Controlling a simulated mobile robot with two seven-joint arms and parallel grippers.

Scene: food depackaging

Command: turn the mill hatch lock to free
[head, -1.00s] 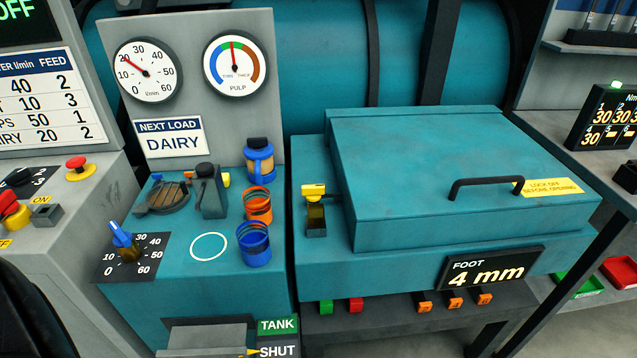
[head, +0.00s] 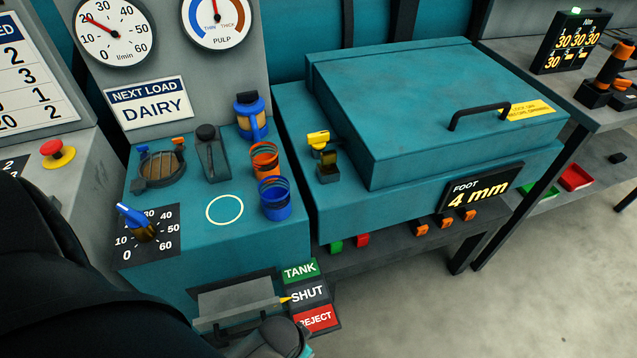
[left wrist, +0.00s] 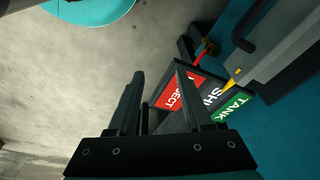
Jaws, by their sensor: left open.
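The mill hatch (head: 400,105) is a teal lid with a black handle (head: 479,113) and a yellow "lock off before opening" label (head: 532,110). It lies closed. The lock at its left side has a yellow piece (head: 318,139) and a dark, olive-sided block (head: 328,167) just in front of it. In the left wrist view my left gripper (left wrist: 160,72) is open and empty, over the floor beside the tank/shut/reject plate. In the head view my left arm (head: 60,270) enters at lower left; its fingers are not clearly seen. My right gripper is out of view.
Left of the hatch stand a blue jar (head: 251,118), an orange ring (head: 265,160), a blue ring (head: 275,198) and a dial with a blue pointer (head: 134,216). Floor at lower right is free.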

